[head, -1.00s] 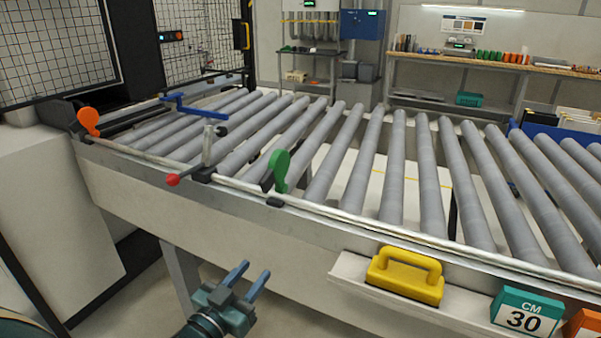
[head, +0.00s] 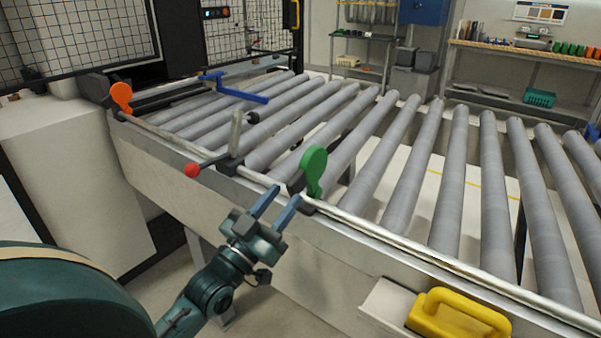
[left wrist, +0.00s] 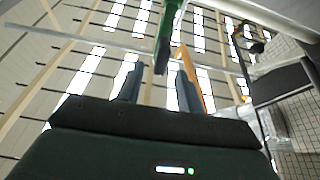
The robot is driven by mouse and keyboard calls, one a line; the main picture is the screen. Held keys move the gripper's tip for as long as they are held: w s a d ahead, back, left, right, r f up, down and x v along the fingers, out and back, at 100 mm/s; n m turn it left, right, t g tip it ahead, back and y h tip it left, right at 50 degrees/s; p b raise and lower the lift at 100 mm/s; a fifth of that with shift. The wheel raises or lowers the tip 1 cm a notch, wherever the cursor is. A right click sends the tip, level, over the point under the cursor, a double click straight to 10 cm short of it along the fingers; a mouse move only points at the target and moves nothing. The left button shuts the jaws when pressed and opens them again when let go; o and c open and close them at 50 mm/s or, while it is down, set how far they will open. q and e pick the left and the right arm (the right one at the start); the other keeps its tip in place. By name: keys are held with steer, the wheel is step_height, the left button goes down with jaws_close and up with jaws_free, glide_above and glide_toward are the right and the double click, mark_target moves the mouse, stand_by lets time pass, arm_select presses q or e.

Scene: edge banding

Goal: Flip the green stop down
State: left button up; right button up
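The green stop (head: 314,172) stands upright on the conveyor's front rail, its round disc above the rollers. My left gripper (head: 275,204) is open and empty, just in front of the rail and a little left of and below the stop. In the left wrist view, the green stop (left wrist: 167,35) shows ahead of the two spread fingers (left wrist: 160,82), apparently apart from them. My right gripper is not in view.
An orange stop (head: 121,97) stands upright farther left on the rail. A yellow-handled block (head: 458,314) sits on a shelf at the lower right. Rollers (head: 400,200) lie behind the rail.

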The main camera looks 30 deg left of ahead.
mark_target(301, 174)
arm_select(q)
steer(key=x, duration=0.6)
steer(key=shift+w+p, duration=0.25)
steer(key=shift+p, duration=0.15)
jaws_close()
